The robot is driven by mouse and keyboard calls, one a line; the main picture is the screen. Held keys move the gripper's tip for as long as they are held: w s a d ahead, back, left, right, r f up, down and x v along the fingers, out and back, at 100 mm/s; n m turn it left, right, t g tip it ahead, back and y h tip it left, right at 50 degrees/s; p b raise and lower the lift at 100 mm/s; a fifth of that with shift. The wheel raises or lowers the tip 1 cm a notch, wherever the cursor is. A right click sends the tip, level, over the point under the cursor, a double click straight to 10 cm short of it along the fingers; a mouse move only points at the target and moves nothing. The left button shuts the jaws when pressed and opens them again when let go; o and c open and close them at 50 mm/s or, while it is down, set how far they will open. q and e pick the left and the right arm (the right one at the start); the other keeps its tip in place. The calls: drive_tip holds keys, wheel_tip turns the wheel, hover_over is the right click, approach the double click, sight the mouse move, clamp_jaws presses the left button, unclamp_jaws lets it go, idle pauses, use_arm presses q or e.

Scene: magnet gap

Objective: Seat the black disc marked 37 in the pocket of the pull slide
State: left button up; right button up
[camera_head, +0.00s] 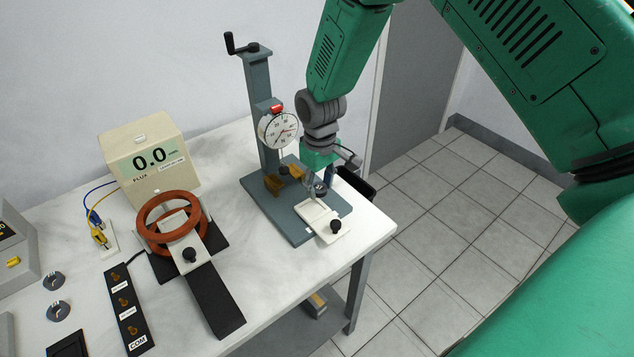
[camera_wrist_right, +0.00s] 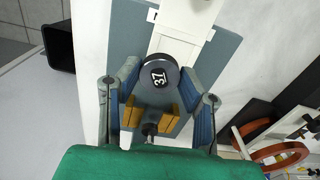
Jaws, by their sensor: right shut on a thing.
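The black disc marked 37 (camera_wrist_right: 159,76) is between the fingers of my right gripper (camera_head: 319,183), its white label facing the wrist camera. My right gripper (camera_wrist_right: 160,82) is shut on it, above the grey base of the dial gauge stand (camera_head: 290,222). A white slide with a black knob (camera_head: 316,213) lies on that base, just in front of the disc; it also shows in the wrist view (camera_wrist_right: 183,38). I cannot tell whether the disc touches the slide, and its pocket is not clearly seen. My left gripper is out of view.
Brass blocks (camera_head: 273,184) stand behind the gripper, under the dial gauge (camera_head: 279,129). A copper coil (camera_head: 172,221) with another white plate and knob, a flux meter (camera_head: 148,157) and a terminal strip (camera_head: 127,312) stand to the left. The table's right edge is close to the stand.

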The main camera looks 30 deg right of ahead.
sight(311, 210)
drive_tip(key=shift+a+f, duration=0.2)
drive_tip(key=shift+f, duration=0.3)
drive_tip(key=a+f+b, duration=0.1)
drive_tip(key=a+f, duration=0.1)
drive_tip(key=a, duration=0.1)
drive_tip(key=shift+b, duration=0.35)
drive_tip(key=shift+f, duration=0.25)
drive_tip(key=shift+d+f+b, duration=0.4)
drive_tip(key=shift+d+f, duration=0.35)
drive_tip(key=shift+d, duration=0.5)
drive_tip(key=shift+a+r, duration=0.15)
drive_tip(key=shift+a, duration=0.65)
drive_tip(key=o, duration=1.2)
drive_tip(key=shift+d, duration=0.15)
drive_tip(key=shift+c, duration=0.2)
drive_tip(key=shift+d, duration=0.4)
drive_tip(key=shift+c, duration=0.4)
drive_tip(key=shift+a, duration=0.1)
drive_tip(key=c, duration=0.4)
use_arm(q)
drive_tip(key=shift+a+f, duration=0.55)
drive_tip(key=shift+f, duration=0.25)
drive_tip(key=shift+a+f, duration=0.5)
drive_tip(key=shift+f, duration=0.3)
use_arm(e)
drive_tip(key=shift+a, duration=0.4)
drive_tip(key=shift+c, duration=0.2)
